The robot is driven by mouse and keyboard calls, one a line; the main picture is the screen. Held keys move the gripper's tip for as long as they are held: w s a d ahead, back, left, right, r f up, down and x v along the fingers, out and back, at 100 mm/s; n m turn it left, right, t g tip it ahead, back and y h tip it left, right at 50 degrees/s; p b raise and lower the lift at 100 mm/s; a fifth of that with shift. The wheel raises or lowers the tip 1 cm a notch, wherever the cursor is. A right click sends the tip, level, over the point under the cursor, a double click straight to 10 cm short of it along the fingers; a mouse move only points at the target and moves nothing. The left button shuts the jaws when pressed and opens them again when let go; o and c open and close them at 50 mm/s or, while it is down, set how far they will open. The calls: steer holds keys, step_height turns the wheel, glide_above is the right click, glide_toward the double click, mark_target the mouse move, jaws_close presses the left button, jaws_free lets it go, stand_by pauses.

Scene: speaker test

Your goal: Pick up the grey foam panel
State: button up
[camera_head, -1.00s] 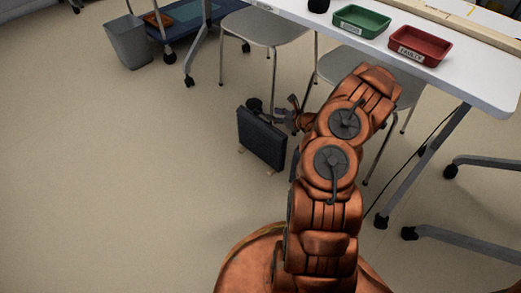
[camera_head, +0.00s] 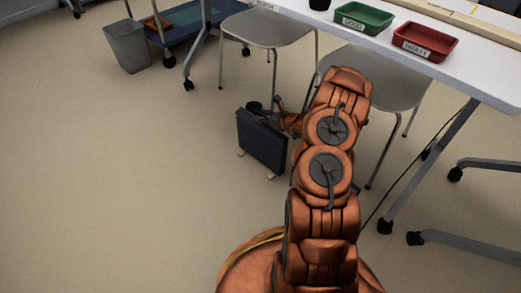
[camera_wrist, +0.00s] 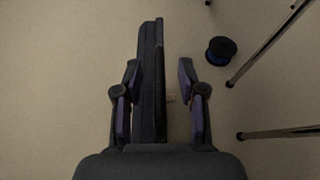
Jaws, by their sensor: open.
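The grey foam panel (camera_head: 262,143) is dark and stands upright on the floor on small light feet, left of my arm. In the wrist view the panel (camera_wrist: 147,50) shows edge-on from above as a long narrow strip. My gripper (camera_wrist: 158,70) is open, with one finger on each side of the panel. The panel lies nearer the left finger; I cannot tell whether they touch. In the head view my gripper (camera_head: 280,113) is at the panel's upper right, and its fingers are partly hidden.
A dark spool (camera_wrist: 221,50) lies on the floor right of the panel in the wrist view. Chair legs (camera_wrist: 268,45) stand beyond it. A grey chair (camera_head: 375,80) and a white table (camera_head: 470,75) stand close to my arm. The floor to the left is clear.

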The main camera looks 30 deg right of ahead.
jaws_close()
stand_by(0.8)
